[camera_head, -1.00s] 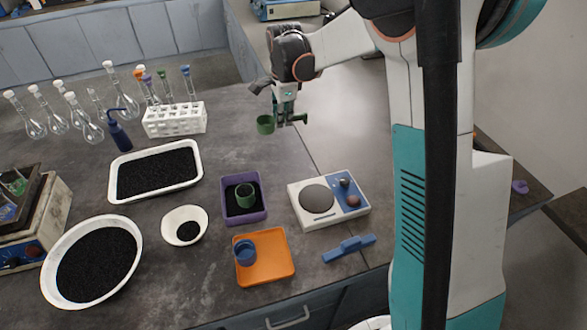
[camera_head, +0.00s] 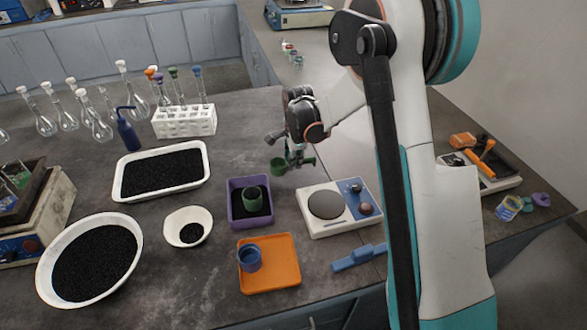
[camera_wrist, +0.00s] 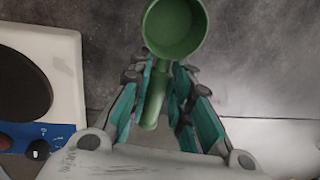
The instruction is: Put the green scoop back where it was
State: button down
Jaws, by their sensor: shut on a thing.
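The green scoop (camera_head: 279,165) has a round cup and a short handle. My gripper (camera_head: 293,161) is shut on its handle and holds it above the grey worktop, behind the scale and the purple tray. In the wrist view the scoop's cup (camera_wrist: 174,28) lies beyond the fingertips, open towards the camera and looking empty. The handle runs between the teal fingers (camera_wrist: 158,85). The purple tray (camera_head: 235,217) holds a green cup (camera_head: 253,198) and black grains. The orange tray (camera_head: 284,282) holds a blue cup (camera_head: 249,258).
A scale (camera_head: 354,220) stands below my gripper, with a blue bar (camera_head: 358,257) in front. White containers of black grains (camera_head: 203,183) stand left. A tube rack (camera_head: 185,121) and several flasks stand behind. Bare worktop lies between rack and scale.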

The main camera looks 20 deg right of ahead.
jog(key=shift+f+b, duration=0.45)
jog(key=shift+f, duration=1.25)
jog(key=shift+f, duration=0.15)
jog(key=c, duration=1.5)
grip_release()
jog(key=shift+o, duration=0.2)
